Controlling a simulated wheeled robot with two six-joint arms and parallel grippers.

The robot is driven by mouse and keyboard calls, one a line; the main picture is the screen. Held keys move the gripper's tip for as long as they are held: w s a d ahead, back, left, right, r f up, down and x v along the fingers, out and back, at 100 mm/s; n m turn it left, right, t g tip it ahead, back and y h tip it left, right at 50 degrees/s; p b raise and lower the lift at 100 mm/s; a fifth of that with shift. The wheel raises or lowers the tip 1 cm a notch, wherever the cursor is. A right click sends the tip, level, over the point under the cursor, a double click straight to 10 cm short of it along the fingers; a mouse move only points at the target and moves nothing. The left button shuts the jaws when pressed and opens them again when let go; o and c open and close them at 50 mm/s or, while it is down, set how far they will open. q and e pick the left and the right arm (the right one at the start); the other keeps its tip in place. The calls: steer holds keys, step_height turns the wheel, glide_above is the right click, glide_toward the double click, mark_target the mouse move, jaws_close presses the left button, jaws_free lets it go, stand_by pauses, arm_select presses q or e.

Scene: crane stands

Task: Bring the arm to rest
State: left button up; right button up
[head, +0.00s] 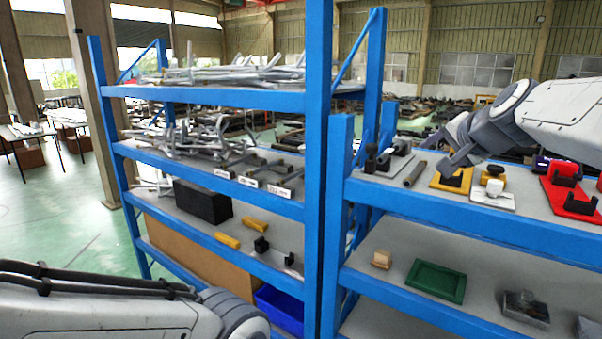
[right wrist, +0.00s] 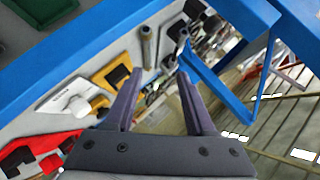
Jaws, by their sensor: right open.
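My right arm (head: 575,112) reaches in from the right in the head view, above the top board of the right blue shelf. Its gripper (head: 455,155) points down and left, close to a yellow holder (head: 452,179); I cannot tell whether they touch. In the right wrist view the right gripper (right wrist: 160,78) is open, with nothing seen between its two dark fingers. My left arm (head: 110,312) lies across the lower left of the head view. Its gripper is not in view.
The right shelf's top board carries a grey tube (head: 415,173), a white plate (head: 492,196) and a red holder (head: 572,198). A green tray (head: 436,281) lies a level below. A blue upright (head: 318,150) stands left of the right arm.

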steer(key=s+a+f+n+g+y+b, duration=0.1)
steer(key=s+a+f+n+g+y, duration=0.2)
steer(key=s+a+f, duration=0.45)
steer(key=s+a+f+n+g, duration=0.3)
steer(key=s+a+f+n, duration=0.15)
steer(key=a+f, duration=0.55)
arm_select(q)
steer(key=shift+w+d+f+b, duration=0.15)
steer(key=shift+f+b, duration=0.2)
steer(key=shift+f, duration=0.3)
steer(key=shift+w+d+f+b, duration=0.1)
steer(key=shift+f+b, duration=0.25)
steer(key=shift+f, duration=0.25)
arm_select(e)
steer(key=s+a+f+n+g, duration=0.1)
steer(key=s+f+n+g, duration=0.1)
steer(key=s, duration=0.5)
steer(key=s+a+f+n+g+h, duration=0.1)
steer(key=s+a+f+n+g, duration=0.1)
steer(key=s+f+n, duration=0.3)
steer(key=s+a+f+n+g+h, duration=0.1)
steer(key=s+f+n+g, duration=0.1)
steer(key=s+f, duration=0.4)
steer(key=s+n, duration=0.1)
steer(key=s, duration=0.3)
steer(key=shift+s+a+f, duration=0.25)
